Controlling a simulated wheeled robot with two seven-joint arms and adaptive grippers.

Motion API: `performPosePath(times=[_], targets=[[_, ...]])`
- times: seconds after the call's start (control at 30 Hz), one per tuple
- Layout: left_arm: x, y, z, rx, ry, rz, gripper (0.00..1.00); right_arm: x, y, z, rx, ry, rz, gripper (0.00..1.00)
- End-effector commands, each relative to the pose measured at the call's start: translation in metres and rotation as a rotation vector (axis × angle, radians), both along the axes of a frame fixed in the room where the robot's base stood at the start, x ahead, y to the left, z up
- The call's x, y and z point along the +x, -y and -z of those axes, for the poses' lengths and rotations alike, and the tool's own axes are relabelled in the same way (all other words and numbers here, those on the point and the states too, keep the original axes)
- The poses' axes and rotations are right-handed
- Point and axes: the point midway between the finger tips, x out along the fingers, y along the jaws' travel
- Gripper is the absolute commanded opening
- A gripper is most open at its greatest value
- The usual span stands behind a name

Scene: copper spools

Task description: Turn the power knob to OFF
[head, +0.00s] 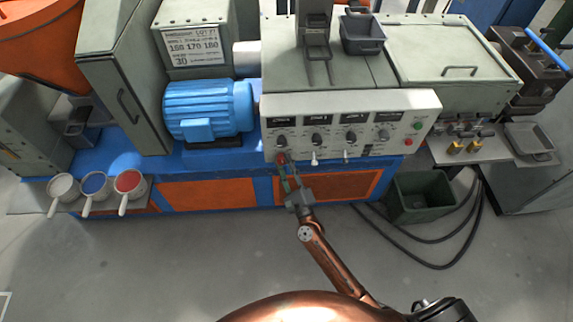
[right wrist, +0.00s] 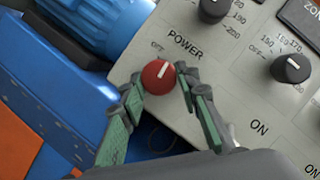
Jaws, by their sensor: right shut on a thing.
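The red power knob (right wrist: 158,77) sits at the lower left of the white control panel (head: 340,112); it also shows small in the head view (head: 281,158). Its white mark points toward the POWER lettering, to the right of the small OFF label (right wrist: 158,46). My right gripper (right wrist: 157,82) has one green-padded finger on each side of the knob and is shut on it. In the head view my right gripper (head: 284,168) reaches up to the panel from below. My left gripper is not in view.
Black zone knobs (right wrist: 292,68) and white switches (head: 315,157) are to the right of the power knob. A blue motor (head: 208,108) is at the left. Several scoops (head: 94,184) lie far left. A dark green bin (head: 420,195) and cables are on the floor at right.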

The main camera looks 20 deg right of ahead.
Motion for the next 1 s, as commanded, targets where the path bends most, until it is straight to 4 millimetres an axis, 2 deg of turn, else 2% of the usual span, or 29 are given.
performPosePath(times=[0.03, 0.1, 0.4, 0.67, 1.0], targets=[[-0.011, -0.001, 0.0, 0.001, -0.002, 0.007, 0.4, 0.0, 0.0, -0.006, -0.026, -0.006, -0.001, 0.06], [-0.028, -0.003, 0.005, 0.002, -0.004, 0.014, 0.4, 0.0, 0.0, -0.006, -0.061, -0.016, -0.002, 0.06], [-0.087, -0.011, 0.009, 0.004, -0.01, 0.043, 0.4, 0.0, 0.0, -0.005, -0.176, -0.05, -0.001, 0.06], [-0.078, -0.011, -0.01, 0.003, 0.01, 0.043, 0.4, -0.001, 0.0, -0.006, -0.274, -0.079, -0.003, 0.06], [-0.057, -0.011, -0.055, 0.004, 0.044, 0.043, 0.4, 0.0, 0.0, -0.011, -0.488, -0.141, -0.003, 0.06]])
